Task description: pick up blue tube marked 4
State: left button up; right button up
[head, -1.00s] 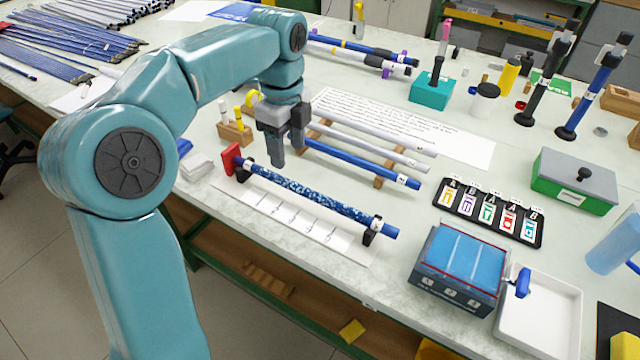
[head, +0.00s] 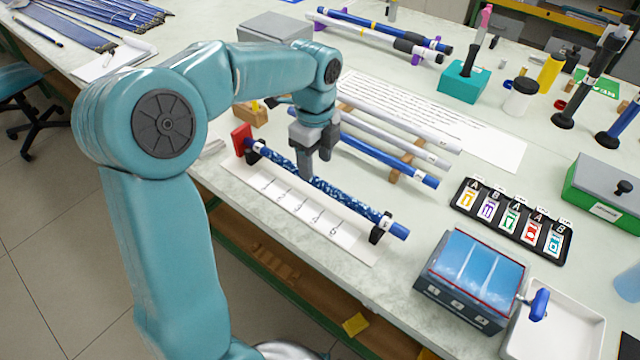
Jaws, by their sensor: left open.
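A blue speckled tube (head: 345,198) lies on black supports at the front of the table, with a red block (head: 242,138) at its left end and a white label near its right end. A plain blue tube (head: 390,165) lies on the wooden rack behind it, with a white label near its right end. I cannot read a 4 on either label. My left gripper (head: 316,167) is open and empty, pointing down at the speckled tube. One fingertip overlaps that tube in the picture; I cannot tell whether they touch. My right gripper is not in view.
Two pale tubes (head: 410,148) share the wooden rack (head: 402,163). A ruled white strip (head: 290,198) lies in front of the speckled tube. A blue-topped box (head: 470,265), a white tray (head: 555,330) and a black card holder (head: 493,213) stand at the right.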

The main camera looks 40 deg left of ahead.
aim_at(318, 180)
pick_arm(q)
jog(key=f, duration=0.6)
jog(key=shift+w+d+f+b, duration=0.1)
jog(key=shift+w+b, duration=0.2)
jog(key=shift+w, duration=0.05)
grip_shut()
